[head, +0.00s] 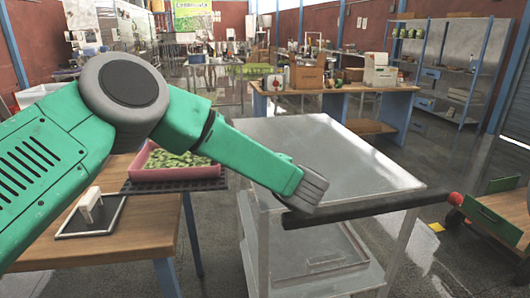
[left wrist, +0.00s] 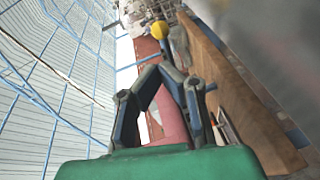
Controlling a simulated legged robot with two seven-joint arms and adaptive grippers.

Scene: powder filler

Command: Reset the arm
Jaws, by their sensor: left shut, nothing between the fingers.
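My left arm, green with grey joints, comes in from the left in the head view and reaches across to the metal cart (head: 330,150). Its grey end shows just above the cart's black handle (head: 370,207); I cannot tell whether they touch. The fingers of my left gripper do not show clearly there. In the left wrist view my left gripper (left wrist: 165,72) has its dark fingers bent in together, shut and empty. A pink shape (left wrist: 170,118) shows behind the fingers, apparently in the background. My right gripper is in neither view.
A workbench (head: 340,88) with boxes and blue shelving (head: 430,65) stand behind. Floor shows between table and cart.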

